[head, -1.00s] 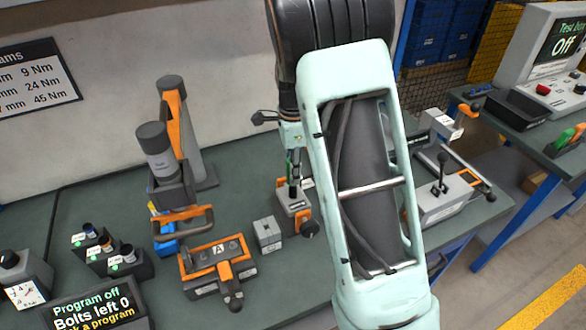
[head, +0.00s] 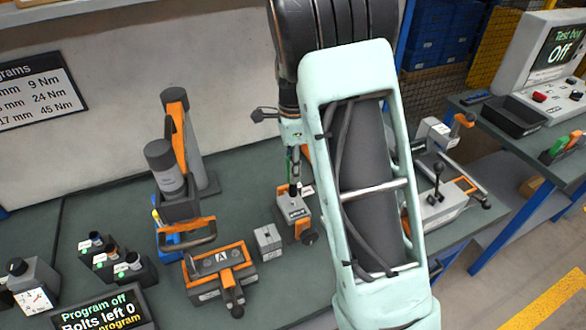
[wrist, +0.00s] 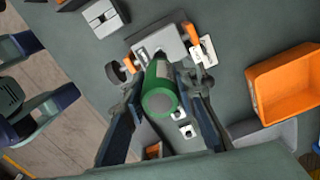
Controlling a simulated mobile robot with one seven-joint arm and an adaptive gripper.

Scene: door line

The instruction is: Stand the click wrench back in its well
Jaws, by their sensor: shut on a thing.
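The click wrench shows its green handle end (wrist: 160,98) in the wrist view, between the two fingers of my gripper (wrist: 161,80), which is shut on it. In the head view a thin strip of the green handle (head: 289,163) shows below my wrist, with a dark shaft under it. The wrench points down at a grey block with an orange side and a dark knob (head: 294,208), also in the wrist view (wrist: 158,45). The lower end of the wrench meets the block's top in the picture; whether it sits inside is hidden. I cannot tell whether this block is the well.
A small grey slotted block (head: 267,241) and an orange-framed fixture marked A (head: 220,268) stand left of the grey block. A tall tool in a stand (head: 170,185) is farther left. A grey lever fixture (head: 440,195) is at right. An orange bin (wrist: 285,85) shows in the wrist view.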

